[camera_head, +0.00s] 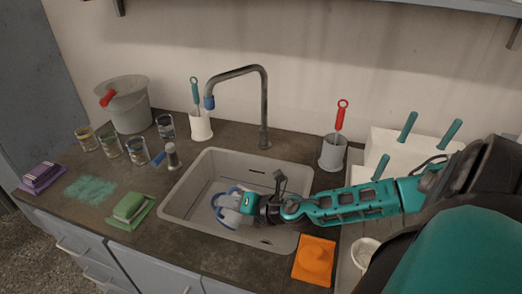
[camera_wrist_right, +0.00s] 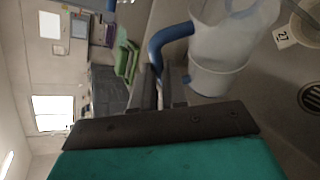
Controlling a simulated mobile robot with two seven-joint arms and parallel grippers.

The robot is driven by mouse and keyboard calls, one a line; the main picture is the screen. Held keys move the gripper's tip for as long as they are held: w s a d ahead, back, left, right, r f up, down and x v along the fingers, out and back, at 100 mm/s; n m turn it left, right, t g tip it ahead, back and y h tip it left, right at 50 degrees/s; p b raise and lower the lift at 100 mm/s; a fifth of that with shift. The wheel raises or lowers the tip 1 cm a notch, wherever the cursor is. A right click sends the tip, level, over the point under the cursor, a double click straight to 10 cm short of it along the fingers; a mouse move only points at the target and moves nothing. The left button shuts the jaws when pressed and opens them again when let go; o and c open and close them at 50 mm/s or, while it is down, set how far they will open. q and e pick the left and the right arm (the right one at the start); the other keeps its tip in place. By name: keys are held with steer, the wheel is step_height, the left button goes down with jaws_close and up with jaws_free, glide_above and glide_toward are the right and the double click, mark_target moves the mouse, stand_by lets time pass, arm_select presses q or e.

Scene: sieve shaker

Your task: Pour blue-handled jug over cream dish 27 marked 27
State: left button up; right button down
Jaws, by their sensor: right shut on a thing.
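The clear jug (camera_head: 230,216) with a blue handle is over the sink (camera_head: 178,206). It shows large in the right wrist view (camera_wrist_right: 222,55), with its blue handle (camera_wrist_right: 168,42) at the jaws. My right gripper (camera_head: 252,204) is shut on that handle; it also shows in the wrist view (camera_wrist_right: 168,90). How far the jug is tilted is hard to tell. The cream dish marked 27 (camera_wrist_right: 306,28) is cut off at the wrist view's right edge, beside the jug, with its label (camera_wrist_right: 283,37) visible. I cannot make out this dish in the head view. My left gripper is not in view.
A tall faucet (camera_head: 264,105) stands behind the sink. Several glasses (camera_head: 111,146) and a grey bucket (camera_head: 128,103) stand left. A brush holder (camera_head: 332,153) stands right. A drain (camera_wrist_right: 311,97) shows near the dish.

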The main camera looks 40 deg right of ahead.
mark_target(240, 187)
steer(key=shift+w+d+r+m, duration=0.1)
steer(key=shift+d+r+m, duration=0.4)
steer(key=shift+r, duration=0.2)
stand_by(1.1)
steer(key=shift+d+r+y, duration=0.2)
steer(key=shift+r+y, duration=0.05)
steer(key=shift+y, duration=0.15)
stand_by(0.4)
steer(key=shift+d+r+m, duration=0.3)
steer(key=shift+m, duration=0.2)
stand_by(0.4)
steer(key=shift+d+r+y+b, duration=0.25)
steer(key=shift+d+y+b, duration=0.15)
steer(key=shift+b, duration=0.6)
steer(key=shift+d+r+m+t+b, duration=0.1)
steer(key=shift+d+m+t+b, duration=0.2)
steer(key=shift+m+b, duration=0.1)
steer(key=shift+d+r+b, duration=0.15)
steer(key=shift+d+b, duration=0.25)
steer(key=shift+b, duration=0.2)
steer(key=shift+d, duration=0.1)
steer(key=shift+d+r+m+y+b, duration=0.25)
steer(key=shift+d+m+y+b, duration=0.15)
steer(key=shift+d+b, duration=0.15)
